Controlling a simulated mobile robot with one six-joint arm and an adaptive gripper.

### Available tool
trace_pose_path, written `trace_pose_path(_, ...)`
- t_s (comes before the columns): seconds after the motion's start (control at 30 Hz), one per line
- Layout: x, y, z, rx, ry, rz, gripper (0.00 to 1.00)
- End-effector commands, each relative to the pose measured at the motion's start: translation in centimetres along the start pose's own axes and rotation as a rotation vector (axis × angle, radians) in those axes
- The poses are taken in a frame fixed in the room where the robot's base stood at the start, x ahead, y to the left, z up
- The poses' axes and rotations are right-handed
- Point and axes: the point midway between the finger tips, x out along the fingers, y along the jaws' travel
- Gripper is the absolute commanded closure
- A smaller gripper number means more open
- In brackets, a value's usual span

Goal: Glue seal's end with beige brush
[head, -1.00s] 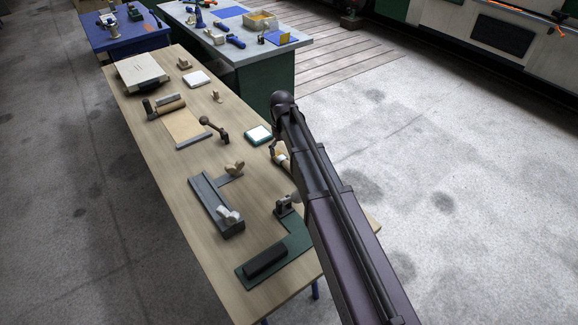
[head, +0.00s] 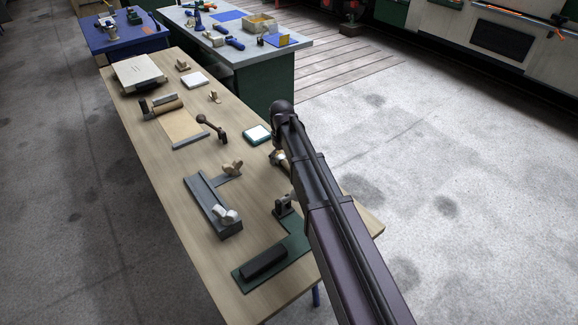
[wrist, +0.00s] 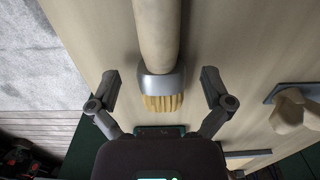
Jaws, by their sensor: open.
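The beige brush (wrist: 157,40) shows in the wrist view, with a pale round handle, a metal collar and yellowish bristles (wrist: 163,103). My gripper (wrist: 160,86) is open, with one finger on each side of the brush's collar and bristles. There are gaps between both fingers and the brush, and nothing is held. In the head view my arm hides the brush and most of my gripper. I cannot make out the seal for certain; a dark block (head: 264,262) lies on a green plate (head: 298,243) at the table's near end.
The wooden table (head: 165,205) carries a grey channel fixture (head: 208,203) with beige knobs, a teal-edged white pad (head: 257,134), a dark ball-ended lever (head: 210,125) and a pale box (head: 138,71). A grey-topped bench (head: 275,50) stands behind. Open floor lies to the right.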

Motion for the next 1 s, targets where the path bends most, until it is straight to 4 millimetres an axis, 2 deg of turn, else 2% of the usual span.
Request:
trace_pose_path(0.37,-0.02,-0.05,-0.02,-0.001,0.000,0.000,0.00)
trace_pose_path(0.67,-0.01,-0.07,-0.03,-0.001,0.000,0.000,0.86)
trace_pose_path(1.0,-0.07,-0.10,-0.04,-0.001,0.000,0.000,0.88)
